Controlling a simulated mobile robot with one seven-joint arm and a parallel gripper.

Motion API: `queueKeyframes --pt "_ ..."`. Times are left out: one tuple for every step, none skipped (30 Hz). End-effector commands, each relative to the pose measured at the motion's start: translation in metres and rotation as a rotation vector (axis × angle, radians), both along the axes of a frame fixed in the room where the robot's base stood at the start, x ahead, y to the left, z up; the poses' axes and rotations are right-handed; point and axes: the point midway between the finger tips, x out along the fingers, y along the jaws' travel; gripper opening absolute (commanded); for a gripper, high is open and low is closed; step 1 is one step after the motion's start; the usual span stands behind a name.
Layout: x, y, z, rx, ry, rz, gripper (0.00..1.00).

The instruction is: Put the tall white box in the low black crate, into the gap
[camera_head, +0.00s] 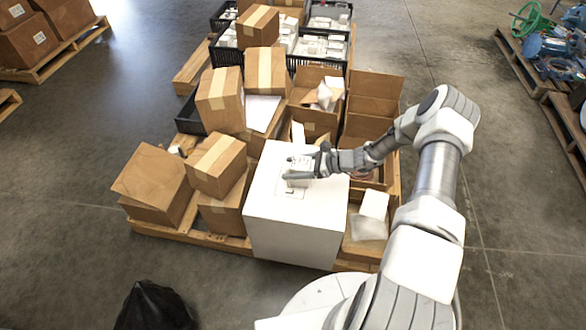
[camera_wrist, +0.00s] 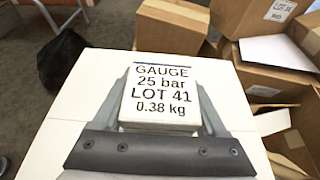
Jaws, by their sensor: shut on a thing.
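A white box (camera_wrist: 162,98) labelled "GAUGE 25 bar LOT 41 0.38 kg" is between the fingers of my gripper (camera_wrist: 166,92) in the wrist view. In the head view my gripper (camera_head: 304,172) is shut on this box over the top of a large white box (camera_head: 300,232). I cannot tell whether the held box touches that top. Its height is hard to judge from above. Black crates with white boxes in them stand at the back, one at the back right (camera_head: 318,64). Another black crate (camera_head: 188,116) at the left is mostly hidden by cartons. No gap shows clearly.
Brown cartons are stacked on the left of the pallet (camera_head: 208,238). Open cartons (camera_head: 374,100) stand on its right, near my arm. A black bag (camera_head: 152,306) lies on the floor in front. Bare floor (camera_head: 130,90) is free at the left.

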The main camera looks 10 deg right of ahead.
Motion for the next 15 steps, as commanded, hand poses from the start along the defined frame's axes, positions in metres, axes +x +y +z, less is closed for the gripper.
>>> queueKeyframes --pt "0.0009 0.0002 0.0025 0.001 -0.002 0.001 0.0" --pt "0.0009 0.0001 0.0027 0.001 -0.002 0.001 0.0" --pt "0.0008 0.0002 0.0027 0.001 -0.002 0.001 0.0" --pt "0.0009 0.0002 0.0028 0.001 -0.002 0.001 0.0" --pt "0.0009 0.0002 0.0026 0.001 -0.002 0.001 0.0" --pt "0.0008 0.0002 0.0015 0.001 -0.002 0.0 0.0" --pt "0.0008 0.0002 0.0003 0.001 -0.002 0.0 0.0" --pt "0.0008 0.0002 -0.001 0.001 -0.002 0.0 0.0" --pt "0.0004 0.0 -0.002 0.0 -0.001 0.0 0.77" --pt "0.0004 0.0 -0.0009 0.0 -0.001 0.0 0.82" --pt "0.0004 -0.0001 -0.0008 0.0 -0.001 0.0 0.87" --pt "0.0004 0.0 -0.0008 0.0 0.0 0.0 0.95" --pt "0.0004 0.0 -0.0008 0.0 0.0 0.0 1.0" --pt "0.0004 -0.0001 -0.0008 0.0 0.0 0.0 1.0" --pt "0.0004 -0.0001 -0.0008 0.0 0.0 0.0 1.0"
